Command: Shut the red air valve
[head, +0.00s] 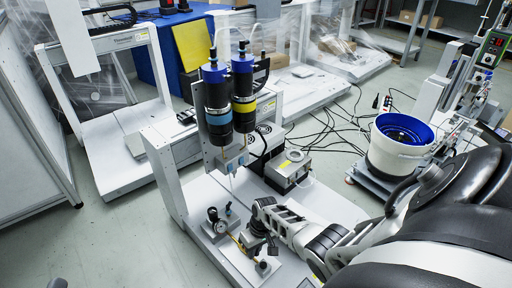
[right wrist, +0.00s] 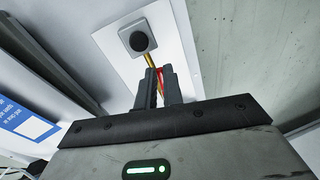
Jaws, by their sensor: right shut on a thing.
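The red air valve (right wrist: 161,74) shows in the right wrist view as a small red strip on a thin brass pipe (right wrist: 150,60). It lies between the two dark fingers of my right gripper (right wrist: 157,82), which are shut on it. In the head view my right gripper (head: 254,242) reaches in from the right, low over the white base plate of the gantry. There the valve is hidden behind the fingers, and only a bit of the brass pipe (head: 236,239) shows beside them. How far the handle is turned cannot be told. My left gripper is not in view.
A grey box (head: 288,170) sits behind. A blue-lined feeder bowl (head: 400,140) stands at right.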

